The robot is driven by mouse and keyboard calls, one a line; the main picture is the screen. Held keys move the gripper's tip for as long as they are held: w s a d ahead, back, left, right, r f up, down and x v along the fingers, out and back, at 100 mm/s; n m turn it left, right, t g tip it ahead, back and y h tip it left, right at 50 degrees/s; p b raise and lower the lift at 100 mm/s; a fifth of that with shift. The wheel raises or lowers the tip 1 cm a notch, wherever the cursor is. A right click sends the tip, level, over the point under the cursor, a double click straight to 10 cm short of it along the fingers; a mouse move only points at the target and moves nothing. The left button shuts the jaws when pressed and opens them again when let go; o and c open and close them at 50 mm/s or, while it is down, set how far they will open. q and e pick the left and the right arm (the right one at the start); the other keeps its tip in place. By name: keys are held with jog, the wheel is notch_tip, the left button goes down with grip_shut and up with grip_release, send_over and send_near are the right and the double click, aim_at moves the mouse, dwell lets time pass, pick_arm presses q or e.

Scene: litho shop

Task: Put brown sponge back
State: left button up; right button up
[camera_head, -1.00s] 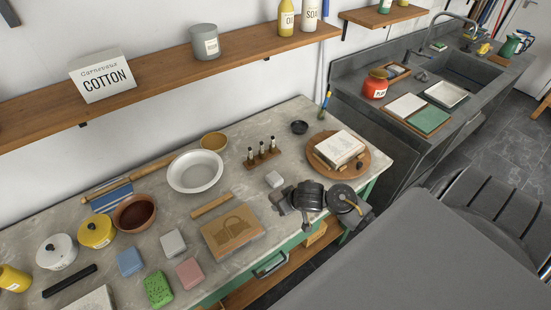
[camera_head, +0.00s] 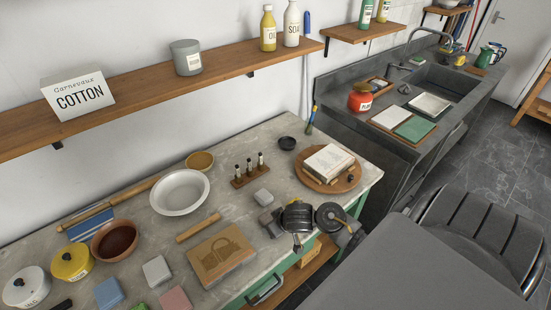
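I cannot make out a brown sponge. On the workbench lie a grey block (camera_head: 156,271), a blue block (camera_head: 108,293), a pink block (camera_head: 176,300) and a smaller grey block (camera_head: 262,196). A green block is mostly cut off at the bottom edge. A dark jointed part, which looks like my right arm's end with its gripper (camera_head: 283,230), is at the bench's front edge, beside the smaller grey block. My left gripper is out of view.
The grey sink (camera_head: 448,82) stands at the back right. A shelf (camera_head: 140,87) hangs above.

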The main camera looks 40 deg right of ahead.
jog(key=shift+s+f, duration=0.1)
jog(key=shift+f, duration=0.35)
